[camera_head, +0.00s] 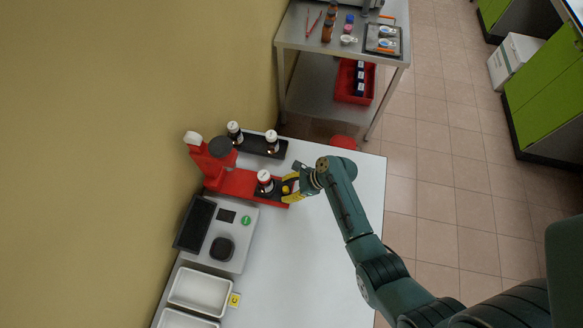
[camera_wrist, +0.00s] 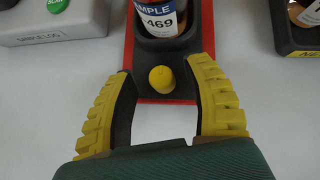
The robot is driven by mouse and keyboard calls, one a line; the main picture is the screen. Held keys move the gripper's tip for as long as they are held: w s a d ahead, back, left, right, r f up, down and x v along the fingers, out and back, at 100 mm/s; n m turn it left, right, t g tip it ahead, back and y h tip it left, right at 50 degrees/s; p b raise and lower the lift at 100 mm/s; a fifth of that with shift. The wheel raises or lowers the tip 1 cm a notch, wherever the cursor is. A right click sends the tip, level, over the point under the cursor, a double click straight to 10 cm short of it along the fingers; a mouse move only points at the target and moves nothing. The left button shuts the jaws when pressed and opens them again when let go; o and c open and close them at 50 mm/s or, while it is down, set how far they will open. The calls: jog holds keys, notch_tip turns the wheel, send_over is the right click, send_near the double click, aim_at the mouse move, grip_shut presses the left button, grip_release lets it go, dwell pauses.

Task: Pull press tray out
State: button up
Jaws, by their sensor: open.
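The red press (camera_head: 212,160) stands at the back left of the white table. Its tray (camera_head: 240,183) sticks out to the right, and in the wrist view the tray end (camera_wrist: 143,49) is black over red. A labelled bottle (camera_head: 265,178) stands on the tray and shows at the top of the wrist view (camera_wrist: 160,20). A yellow knob (camera_wrist: 161,79) sits at the tray's near end. My gripper (camera_wrist: 161,72) is open, with its yellow fingers on either side of the knob and a visible gap to each. It also shows at the tray end in the head view (camera_head: 290,187).
A black rack (camera_head: 258,146) with two bottles stands behind the tray. A grey scale (camera_head: 228,236) and white bins (camera_head: 200,290) lie nearer on the left. The right part of the white table (camera_head: 300,260) is clear. A metal cart (camera_head: 340,55) stands beyond.

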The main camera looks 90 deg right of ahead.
jog(key=v, duration=1.1)
jog(key=shift+s+r, duration=0.25)
